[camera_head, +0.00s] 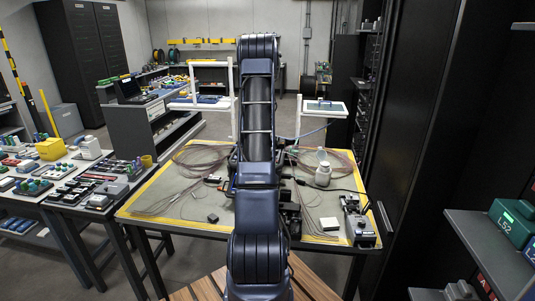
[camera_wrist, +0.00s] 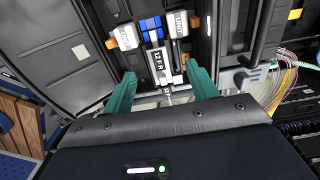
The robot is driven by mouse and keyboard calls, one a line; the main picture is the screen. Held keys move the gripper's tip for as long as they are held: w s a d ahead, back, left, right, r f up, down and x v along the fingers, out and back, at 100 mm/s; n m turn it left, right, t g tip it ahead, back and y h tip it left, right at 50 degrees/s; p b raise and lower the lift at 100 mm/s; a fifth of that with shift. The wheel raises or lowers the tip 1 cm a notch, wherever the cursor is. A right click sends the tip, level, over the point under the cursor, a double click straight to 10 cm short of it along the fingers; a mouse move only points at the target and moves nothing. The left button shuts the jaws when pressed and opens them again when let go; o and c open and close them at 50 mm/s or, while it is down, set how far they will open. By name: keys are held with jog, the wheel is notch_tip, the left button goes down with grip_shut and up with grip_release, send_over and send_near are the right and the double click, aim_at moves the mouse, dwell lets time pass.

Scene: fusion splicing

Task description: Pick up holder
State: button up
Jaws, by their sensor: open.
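In the wrist view, my gripper (camera_wrist: 162,74) is open, with its two teal fingers apart. A small holder (camera_wrist: 159,62) with a white label reading "12 FR" sits in a dark device (camera_wrist: 97,17). The holder lies between and just beyond the fingertips, with a gap visible on each side. Blue parts (camera_wrist: 151,24) are next to it, and white blocks with orange ends flank it. In the head view my own arm covers the middle of the table, so the gripper and the holder are hidden there.
The work table (camera_head: 160,205) has a yellow edge and coiled fibres at both sides. A white bottle (camera_head: 323,174) and a small device (camera_head: 358,222) stand on its right. Coloured fibres (camera_wrist: 284,72) run at the right of the wrist view. Dark cabinets (camera_head: 415,120) close the right side.

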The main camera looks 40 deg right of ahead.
notch_tip(320, 180, down, 4)
jog(key=shift+r, duration=0.2)
jog(key=shift+c, duration=0.2)
jog(key=c, duration=1.1)
jog(key=shift+r, duration=0.1)
